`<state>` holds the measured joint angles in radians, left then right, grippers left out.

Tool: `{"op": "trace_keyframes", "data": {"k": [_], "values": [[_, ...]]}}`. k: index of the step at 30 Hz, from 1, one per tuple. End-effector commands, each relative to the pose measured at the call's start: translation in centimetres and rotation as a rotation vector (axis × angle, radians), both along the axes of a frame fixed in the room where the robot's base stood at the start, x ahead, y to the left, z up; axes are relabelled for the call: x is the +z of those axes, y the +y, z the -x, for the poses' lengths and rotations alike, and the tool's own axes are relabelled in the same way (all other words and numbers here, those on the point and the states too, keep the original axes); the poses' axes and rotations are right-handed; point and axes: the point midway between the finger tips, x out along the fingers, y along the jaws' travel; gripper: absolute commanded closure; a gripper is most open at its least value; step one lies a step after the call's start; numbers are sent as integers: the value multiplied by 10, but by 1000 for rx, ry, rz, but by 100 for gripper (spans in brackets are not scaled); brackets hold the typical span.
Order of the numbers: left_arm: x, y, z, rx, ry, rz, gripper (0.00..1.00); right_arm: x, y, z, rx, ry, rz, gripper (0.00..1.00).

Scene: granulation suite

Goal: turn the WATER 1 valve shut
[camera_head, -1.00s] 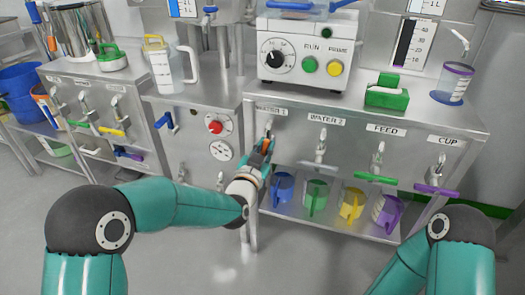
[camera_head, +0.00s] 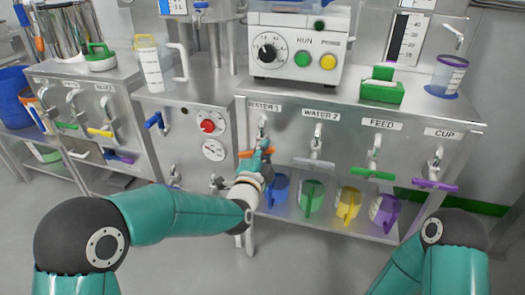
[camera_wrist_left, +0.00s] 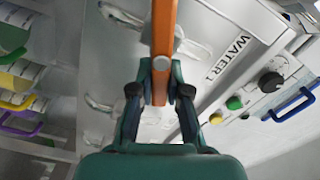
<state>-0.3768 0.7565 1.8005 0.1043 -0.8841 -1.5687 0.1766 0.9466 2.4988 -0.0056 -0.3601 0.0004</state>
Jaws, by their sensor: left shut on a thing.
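The WATER 1 valve (camera_head: 263,128) is on the steel panel under its label (camera_head: 264,106). Its orange handle (camera_head: 246,154) shows just left of my left gripper (camera_head: 259,157) and lies nearly level. In the left wrist view the orange handle (camera_wrist_left: 164,30) runs between the fingers of my left gripper (camera_wrist_left: 160,92), which is shut on it. The fingers partly hide the handle in the head view. My right arm shows at the lower right, but its gripper is out of view.
To the right are the WATER 2 valve (camera_head: 316,145), the green FEED handle (camera_head: 372,174) and the purple CUP handle (camera_head: 436,184), all roughly level. Coloured jugs, such as a green one (camera_head: 312,195), stand on the shelf below. A pump (camera_head: 297,52) stands on the bench.

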Motion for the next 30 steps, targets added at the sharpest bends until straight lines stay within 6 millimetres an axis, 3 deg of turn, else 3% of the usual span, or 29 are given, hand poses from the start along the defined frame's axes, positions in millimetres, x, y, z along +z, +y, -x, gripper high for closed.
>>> {"op": "trace_keyframes", "data": {"k": [15,30], "values": [[-12,-5,2,-7,-104,-338,100,-4,0,0,0,0,0,60],[-15,-5,3,-10,-120,-396,100,-4,0,0,0,0,0,60]]}}
